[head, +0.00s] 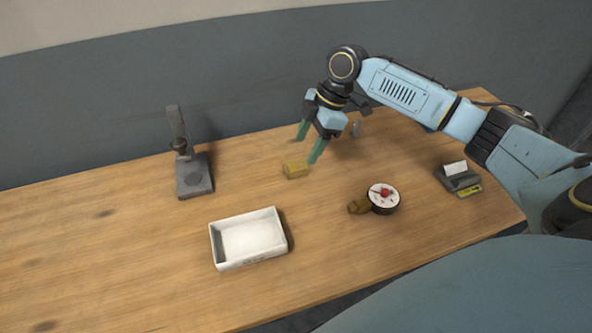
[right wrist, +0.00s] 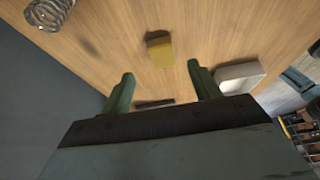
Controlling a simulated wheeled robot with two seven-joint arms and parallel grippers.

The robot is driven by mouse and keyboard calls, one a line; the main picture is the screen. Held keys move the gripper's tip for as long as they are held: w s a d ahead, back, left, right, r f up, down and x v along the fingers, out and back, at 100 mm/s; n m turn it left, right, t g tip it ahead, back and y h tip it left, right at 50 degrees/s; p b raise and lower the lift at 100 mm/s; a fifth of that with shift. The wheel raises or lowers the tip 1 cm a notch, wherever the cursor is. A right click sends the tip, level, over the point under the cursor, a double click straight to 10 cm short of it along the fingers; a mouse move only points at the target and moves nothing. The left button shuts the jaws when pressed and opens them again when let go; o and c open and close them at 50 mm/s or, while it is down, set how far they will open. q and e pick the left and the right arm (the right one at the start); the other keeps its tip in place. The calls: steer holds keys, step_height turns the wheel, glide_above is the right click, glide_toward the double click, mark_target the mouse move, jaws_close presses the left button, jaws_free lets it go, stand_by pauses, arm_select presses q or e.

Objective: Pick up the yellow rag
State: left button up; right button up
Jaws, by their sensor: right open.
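The yellow rag (head: 296,169) is a small folded block lying on the wooden table, near the middle of the head view. It also shows in the right wrist view (right wrist: 160,52), ahead of the fingers and apart from them. My right gripper (head: 309,147) is above the table just behind and above the rag, its green fingers pointing down. In the right wrist view its two fingers (right wrist: 160,88) are spread wide with nothing between them. My left gripper is in neither view.
A white tray (head: 249,262) stands at the front. A grey stand (head: 195,177) is at the left. A round gauge with a red centre (head: 384,197) is right of the rag, and a grey card holder (head: 457,178) lies further right. A small glass-like item (head: 355,129) stands behind. The table's left is clear.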

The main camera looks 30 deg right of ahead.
mark_target(296, 166)
steer(key=shift+a+f, duration=0.1)
steer(key=shift+f, duration=0.15)
steer(key=shift+a+f, duration=0.15)
steer(key=shift+f, duration=0.1)
steer(key=shift+b+x, duration=0.7)
steer(key=shift+x, duration=1.65)
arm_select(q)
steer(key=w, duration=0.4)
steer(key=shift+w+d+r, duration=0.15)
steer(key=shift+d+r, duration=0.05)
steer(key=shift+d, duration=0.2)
arm_select(e)
steer(key=shift+s+a+r, duration=0.1)
steer(key=shift+a, duration=0.05)
steer(key=shift+c, duration=0.3)
steer(key=c, duration=1)
